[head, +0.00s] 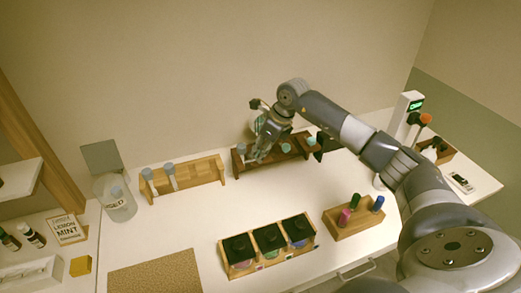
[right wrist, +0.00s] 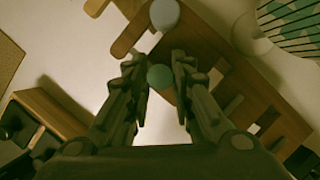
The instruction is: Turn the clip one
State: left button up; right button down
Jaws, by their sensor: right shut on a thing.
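My right gripper (head: 260,152) reaches down at the left part of the dark wooden rack (head: 239,170) at the back. In the right wrist view its fingers (right wrist: 158,82) stand on both sides of a bottle with a teal-green round cap (right wrist: 160,77), and it is shut on that bottle. A pale blue-grey cap (right wrist: 164,14) shows just beyond it. More teal-capped bottles (head: 286,148) stand in the dark rack. I cannot make out a clip for certain. My left gripper is not in view.
A light wooden rack (head: 207,172) with two blue-capped tubes is to the left. Three dark-topped jars sit in a wooden holder (head: 261,266) in front. A wooden box (head: 342,234) holds coloured bottles. A glass jar (head: 119,209) stands far left. The middle table is clear.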

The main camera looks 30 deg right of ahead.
jog(key=m+h+b, duration=0.1)
jog(key=m+b, duration=0.1)
jog(key=m, duration=0.2)
jog(key=shift+t, duration=0.4)
jog(key=m+h+b, duration=0.1)
jog(key=m+b, duration=0.1)
jog(key=m, duration=0.1)
jog(key=m+h+b, duration=0.1)
jog(key=m, duration=0.1)
jog(key=shift+a+h, duration=0.25)
jog(key=shift+h, duration=0.05)
jog(key=m+g+h+b, duration=0.1)
jog(key=m+b, duration=0.1)
jog(key=m, duration=0.2)
jog(key=shift+w+a+m+b, duration=0.1)
jog(key=shift+w+m+b, duration=0.05)
jog(key=shift+m+b, duration=0.2)
jog(key=shift+r+m+g+h+b, duration=0.15)
jog(key=shift+m+g+h+b, duration=0.45)
jog(key=shift+m, duration=1.35)
jog(key=c, duration=1.4)
grip_release()
jog(key=shift+o, duration=0.2)
